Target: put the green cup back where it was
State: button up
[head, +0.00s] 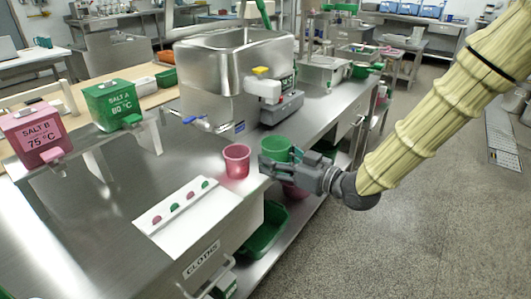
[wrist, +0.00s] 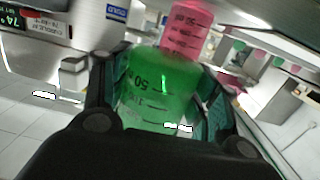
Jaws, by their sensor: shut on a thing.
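The green cup (head: 277,147) is held upright in my gripper (head: 283,166) at the right edge of the steel table in the head view. The gripper covers its lower part, so I cannot tell whether its base touches the table. In the wrist view the green cup (wrist: 155,88), with printed volume marks, sits between the two fingers of my gripper (wrist: 160,98). A pink cup (head: 236,160) stands on the table just left of the green cup. The pink cup (wrist: 188,28) also shows beyond it in the wrist view.
A steel basin (head: 215,85) and a small scale-like device (head: 278,98) stand behind the cups. A white panel with coloured knobs (head: 182,215) is in front. Pink (head: 36,135) and green (head: 112,103) salt boxes stand at left. Bare steel lies left of the pink cup.

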jog(key=w, duration=0.4)
jog(key=w+a+f, duration=0.1)
jog(key=w, duration=0.4)
jog(key=w+a, duration=0.1)
jog(key=w, duration=0.3)
jog(key=shift+w+a+f+b, duration=0.2)
jog(key=shift+w+a+b, duration=0.05)
jog(key=shift+w+b, duration=0.15)
jog(key=shift+w+f, duration=0.2)
jog(key=shift+f, duration=1.5)
jog(key=shift+f, duration=0.15)
jog(key=o, duration=1.1)
jog(key=shift+c, duration=0.2)
jog(key=shift+s+d, duration=0.15)
jog(key=shift+d, duration=0.05)
jog(key=v, duration=1.1)
jog(key=shift+s+d, duration=0.15)
jog(key=shift+s, duration=0.05)
